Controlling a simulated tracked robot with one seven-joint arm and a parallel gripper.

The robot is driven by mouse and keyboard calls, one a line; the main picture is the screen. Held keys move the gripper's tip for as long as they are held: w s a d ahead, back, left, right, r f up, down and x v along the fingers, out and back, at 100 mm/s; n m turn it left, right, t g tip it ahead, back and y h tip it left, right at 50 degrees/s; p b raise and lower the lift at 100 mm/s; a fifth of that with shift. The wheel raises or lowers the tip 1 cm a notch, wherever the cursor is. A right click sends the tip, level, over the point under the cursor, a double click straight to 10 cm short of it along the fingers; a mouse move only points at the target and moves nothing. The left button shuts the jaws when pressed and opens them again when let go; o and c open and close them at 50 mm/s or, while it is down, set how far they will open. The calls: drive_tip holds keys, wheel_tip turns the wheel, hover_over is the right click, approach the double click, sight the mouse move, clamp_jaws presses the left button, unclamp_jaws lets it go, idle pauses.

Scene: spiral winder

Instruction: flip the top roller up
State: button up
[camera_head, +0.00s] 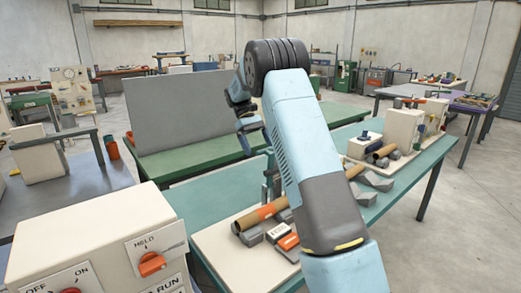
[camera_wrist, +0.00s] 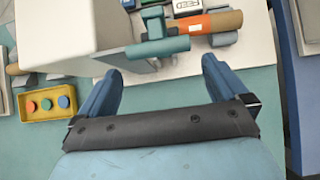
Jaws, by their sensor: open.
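The winder's cream base plate (camera_head: 215,245) lies on the teal table, partly hidden by my arm in the head view. A brown and orange roller (camera_head: 262,213) lies across it, beside a teal upright (camera_head: 270,185). In the wrist view the roller (camera_wrist: 215,22) is at the top, right of a teal bracket (camera_wrist: 155,45). I cannot tell whether this is the top roller or a lower one. My gripper (camera_wrist: 161,72) is open and empty, its two blue fingers pointing at the bracket from below. The fingers appear apart from the bracket and roller.
In the wrist view a yellow button tray (camera_wrist: 48,103) sits at the left, near a large cream housing (camera_wrist: 55,35). A grey panel (camera_head: 180,110) stands behind. More machine parts crowd the right side.

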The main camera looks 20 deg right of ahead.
drive_tip(key=v, duration=0.5)
drive_tip(key=shift+w+a+r, duration=0.1)
drive_tip(key=shift+w+r, duration=0.15)
drive_tip(key=s+r+m+t+y, duration=0.1)
drive_tip(key=s+r+t, duration=0.2)
drive_tip(key=s+r, duration=0.5)
drive_tip(key=s+r+m+t, duration=0.1)
drive_tip(key=s+r+t, duration=0.3)
drive_tip(key=s, duration=0.9)
drive_tip(key=s+a+f+m+t, duration=0.1)
drive_tip(key=s+f+t, duration=0.1)
drive_tip(key=s, duration=0.9)
drive_tip(key=s+a+f+m+t+y, duration=0.1)
drive_tip(key=s+a+f+t, duration=0.1)
drive_tip(key=s, duration=1)
drive_tip(key=shift+s+a+f+t+y, duration=0.25)
drive_tip(key=shift+s+f+t+y, duration=0.1)
drive_tip(key=shift+f+t, duration=0.55)
drive_tip(key=shift+r, duration=0.15)
